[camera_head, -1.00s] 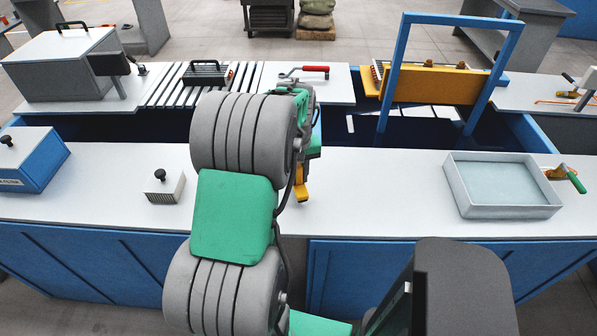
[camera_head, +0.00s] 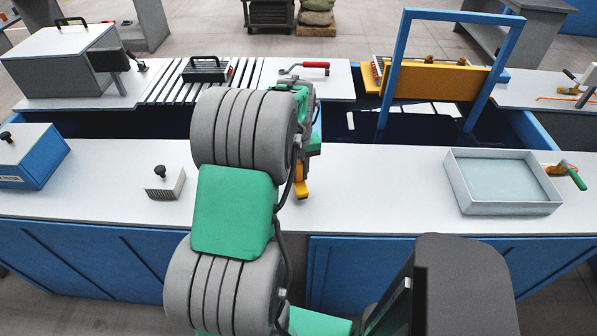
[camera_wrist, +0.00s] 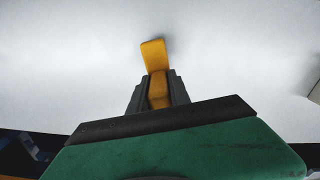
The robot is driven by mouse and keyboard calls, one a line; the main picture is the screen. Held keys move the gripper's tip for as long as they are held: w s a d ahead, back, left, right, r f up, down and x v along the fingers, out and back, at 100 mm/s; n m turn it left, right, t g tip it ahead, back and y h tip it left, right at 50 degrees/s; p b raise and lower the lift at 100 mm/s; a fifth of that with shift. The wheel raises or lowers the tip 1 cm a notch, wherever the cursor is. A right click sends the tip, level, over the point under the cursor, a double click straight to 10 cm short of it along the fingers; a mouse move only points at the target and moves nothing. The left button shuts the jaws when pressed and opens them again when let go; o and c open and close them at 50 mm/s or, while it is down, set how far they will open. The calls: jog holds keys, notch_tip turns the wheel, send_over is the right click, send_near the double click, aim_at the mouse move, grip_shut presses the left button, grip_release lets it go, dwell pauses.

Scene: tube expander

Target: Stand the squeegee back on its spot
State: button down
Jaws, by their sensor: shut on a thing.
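A yellow piece, which I take to be the squeegee (camera_wrist: 153,52), is held between the dark fingers of my gripper (camera_wrist: 158,82) in the wrist view. Its flat end sticks out past the fingertips over a pale surface, with a faint shadow beside it. In the head view a small yellow part (camera_head: 301,188) shows just right of my arm, above the white front counter. My arm hides the rest of the gripper there. I cannot tell whether the yellow piece touches the counter. Its spot cannot be made out.
The white counter (camera_head: 390,190) is clear right of my arm. A grey tray (camera_head: 507,209) stands farther right, beside a green-handled tool (camera_head: 576,179). A small ribbed block (camera_head: 165,186) and a blue box (camera_head: 28,160) stand left. A blue frame (camera_head: 397,70) rises behind.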

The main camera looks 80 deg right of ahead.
aim_at(299, 162)
jog(key=shift+f+b, duration=0.45)
jog(key=shift+f, duration=0.4)
jog(key=c, duration=1.1)
grip_release()
jog(key=shift+r, duration=0.1)
notch_tip(299, 162, up, 8)
jog(key=p, duration=0.5)
